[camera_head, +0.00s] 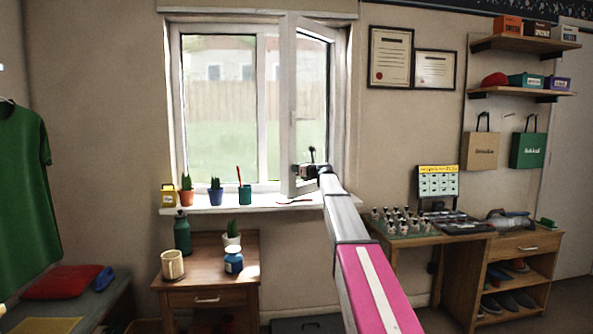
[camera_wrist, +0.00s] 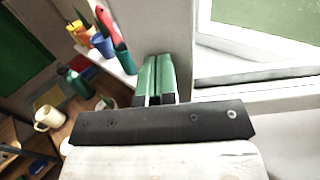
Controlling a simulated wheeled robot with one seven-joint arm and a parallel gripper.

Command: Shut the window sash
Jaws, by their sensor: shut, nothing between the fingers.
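The white-framed window sash (camera_head: 289,105) stands open in the right half of the window, swung into the room with its free edge toward me. My gripper (camera_head: 301,171) is at the lower part of the sash, close to its free edge; I cannot tell whether it touches. In the wrist view the green fingers of my gripper (camera_wrist: 157,68) are together with nothing between them. White window framing (camera_wrist: 240,65) lies just to their right. The arm hides part of the sill's right end.
The sill (camera_head: 245,206) holds a yellow item (camera_head: 169,196), small potted plants (camera_head: 215,192) and a teal cup (camera_head: 245,194), left of the sash. A small table (camera_head: 207,287) stands below, and a desk (camera_head: 430,239) to the right.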

